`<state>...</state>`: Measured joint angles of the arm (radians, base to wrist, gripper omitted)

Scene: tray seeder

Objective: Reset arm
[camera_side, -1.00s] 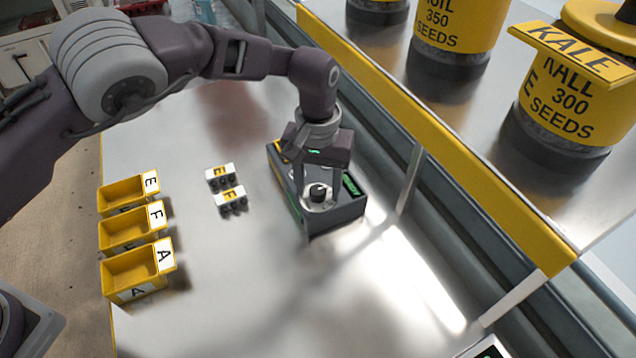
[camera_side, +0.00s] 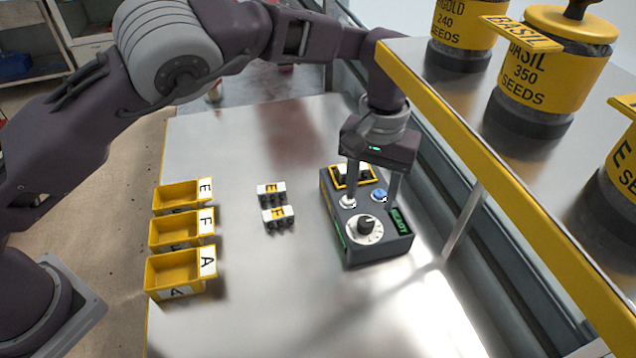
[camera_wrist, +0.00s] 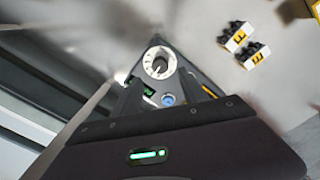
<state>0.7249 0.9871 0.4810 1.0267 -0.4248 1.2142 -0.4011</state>
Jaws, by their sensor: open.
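My gripper (camera_side: 371,198) is open and empty, pointing down over the back half of the dark control box (camera_side: 375,249). Its two fingers stand apart near a white button (camera_side: 348,202) and a blue button (camera_side: 379,195); I cannot tell whether they touch the box. The round white dial (camera_side: 364,229) is in front of the fingers and uncovered. A green READY display (camera_side: 400,222) is on the right side of the box. A yellow-edged slot (camera_side: 369,182) at the back holds a white and black piece. The wrist view also shows the dial (camera_wrist: 159,62) and blue button (camera_wrist: 168,99).
Two small labelled blocks, E (camera_side: 271,190) and F (camera_side: 278,214), stand left of the box. Yellow bins E (camera_side: 180,196), F (camera_side: 180,231) and A (camera_side: 178,270) line the left edge. A yellow-edged shelf (camera_side: 480,165) with seed jars overhangs the right. The front table is clear.

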